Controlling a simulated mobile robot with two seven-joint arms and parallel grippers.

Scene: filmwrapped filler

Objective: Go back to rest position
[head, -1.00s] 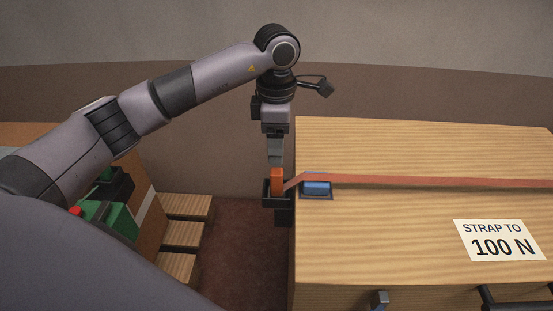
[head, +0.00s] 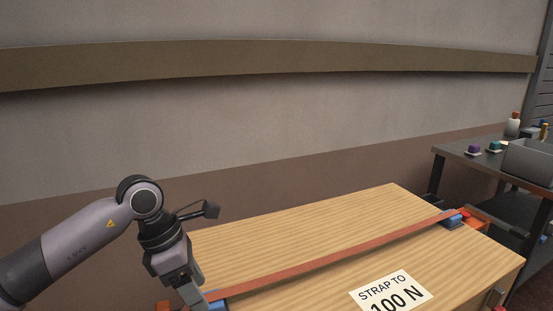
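My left arm comes in from the left, and my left gripper (head: 196,298) points down at the near left end of the wooden crate top (head: 300,225). Its fingertips are at the bottom edge of the picture, so its opening cannot be made out. An orange strap (head: 340,256) runs across the wooden top from a blue piece (head: 219,305) beside the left gripper to a blue piece (head: 455,221) at the far right end. A white label (head: 391,294) reading "STRAP TO 100 N" lies on the wood. My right gripper is not in view.
A dark metal table (head: 470,168) stands at the right, with a grey bin (head: 530,160), a purple item (head: 474,149), a green item (head: 495,147) and a red-capped bottle (head: 513,125). A brown rail (head: 270,60) runs along the wall. The space above the wooden top is clear.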

